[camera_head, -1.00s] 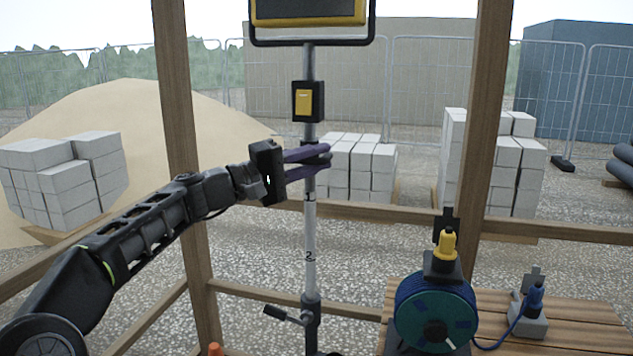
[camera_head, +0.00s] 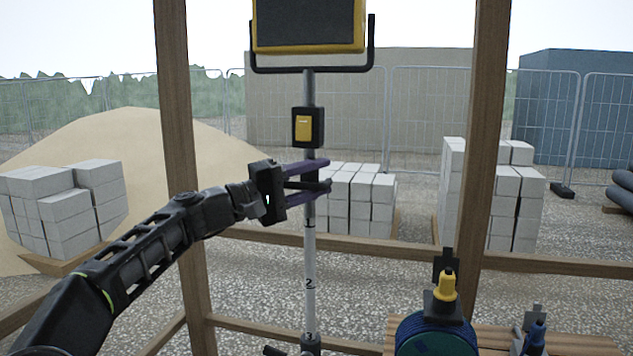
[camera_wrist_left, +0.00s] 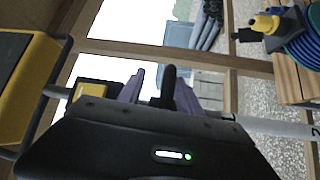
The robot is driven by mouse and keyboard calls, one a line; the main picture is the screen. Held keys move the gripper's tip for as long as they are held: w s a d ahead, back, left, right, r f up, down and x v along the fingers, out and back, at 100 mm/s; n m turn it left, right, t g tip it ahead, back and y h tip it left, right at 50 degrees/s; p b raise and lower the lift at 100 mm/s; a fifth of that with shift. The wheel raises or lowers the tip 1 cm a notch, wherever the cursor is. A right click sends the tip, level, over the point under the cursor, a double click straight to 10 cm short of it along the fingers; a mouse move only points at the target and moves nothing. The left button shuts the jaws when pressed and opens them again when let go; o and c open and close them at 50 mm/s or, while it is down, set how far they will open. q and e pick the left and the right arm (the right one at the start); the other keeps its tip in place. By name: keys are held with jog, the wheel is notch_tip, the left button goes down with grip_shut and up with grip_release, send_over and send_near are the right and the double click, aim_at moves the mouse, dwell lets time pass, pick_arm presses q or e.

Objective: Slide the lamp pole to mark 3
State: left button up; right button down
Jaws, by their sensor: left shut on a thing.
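The grey lamp pole (camera_head: 309,258) stands upright, with a black and yellow lamp head (camera_head: 309,25) on top and a yellow switch box (camera_head: 307,127) below it. Mark 2 (camera_head: 309,284) is clear on the pole. Mark 3 (camera_head: 310,336) shows just above the dark collar (camera_head: 311,346) at the picture's bottom. My left gripper (camera_head: 322,175) is shut on the pole below the switch box. The clamp lever (camera_head: 272,351) is mostly cut off. In the left wrist view the pole (camera_wrist_left: 282,127) runs sideways past my purple fingers (camera_wrist_left: 160,90). My right gripper is out of view.
Wooden posts (camera_head: 176,180) and (camera_head: 486,150) flank the pole, with a rail (camera_head: 390,243) behind it. White blocks (camera_head: 372,200) stand outside.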

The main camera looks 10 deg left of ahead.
aim_at(297, 185)
pick_arm(q)
jog(key=shift+f, duration=0.1)
dwell(0.3)
jog(key=shift+s+a+f+b, duration=0.2)
jog(key=shift+s+a+b, duration=0.15)
jog(key=shift+a+b, duration=0.05)
jog(key=b+v, duration=0.3)
jog(key=v, duration=0.3)
jog(key=shift+s+a, duration=0.1)
jog(key=shift+s+a+r, duration=0.1)
jog(key=shift+s+a, duration=0.1)
